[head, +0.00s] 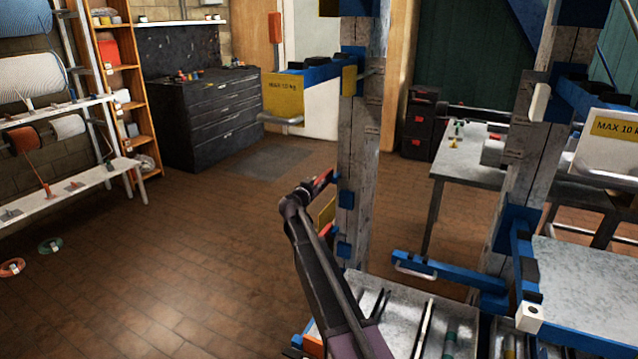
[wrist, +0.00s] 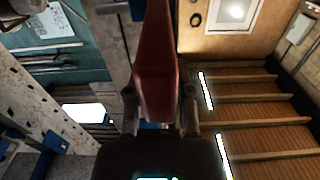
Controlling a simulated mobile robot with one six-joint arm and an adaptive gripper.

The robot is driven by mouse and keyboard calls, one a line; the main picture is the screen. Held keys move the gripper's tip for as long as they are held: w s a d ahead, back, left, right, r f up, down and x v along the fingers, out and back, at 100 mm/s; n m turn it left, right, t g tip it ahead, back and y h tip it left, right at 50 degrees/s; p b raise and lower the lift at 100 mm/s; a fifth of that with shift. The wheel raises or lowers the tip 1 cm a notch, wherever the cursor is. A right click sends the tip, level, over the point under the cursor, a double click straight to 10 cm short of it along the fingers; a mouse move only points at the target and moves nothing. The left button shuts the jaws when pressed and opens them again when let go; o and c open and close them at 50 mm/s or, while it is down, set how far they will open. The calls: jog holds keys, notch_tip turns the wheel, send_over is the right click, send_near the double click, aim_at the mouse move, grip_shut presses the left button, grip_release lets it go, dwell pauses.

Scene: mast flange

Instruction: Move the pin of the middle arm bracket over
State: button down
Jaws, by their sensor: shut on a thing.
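My arm reaches up from the bottom of the head view, and my gripper (head: 318,187) is beside the left wooden mast (head: 360,130). In the wrist view my gripper (wrist: 160,112) is shut on a red, flat-sided piece (wrist: 155,60) that stands up between its fingers. I cannot tell whether this piece is the pin or part of the bracket. Blue bracket parts (head: 345,198) sit on the mast near my gripper. A yellow piece there (head: 327,212) is partly hidden by my arm. The pin's tip and its hole are not visible.
A second mast (head: 535,150) with blue brackets stands at right. A grey table (head: 470,160) stands behind it. The brown floor at left (head: 200,240) is mostly clear.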

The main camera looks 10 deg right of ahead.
jog(key=shift+w+a, duration=0.85)
jog(key=shift+a, duration=0.2)
jog(key=shift+w+a, duration=0.8)
jog(key=shift+a, duration=0.25)
jog(key=shift+c, duration=2.4)
grip_release()
jog(key=shift+a, duration=0.1)
jog(key=shift+s, duration=0.15)
jog(key=v, duration=1.1)
jog(key=shift+s+a, duration=0.2)
jog(key=shift+s, duration=0.1)
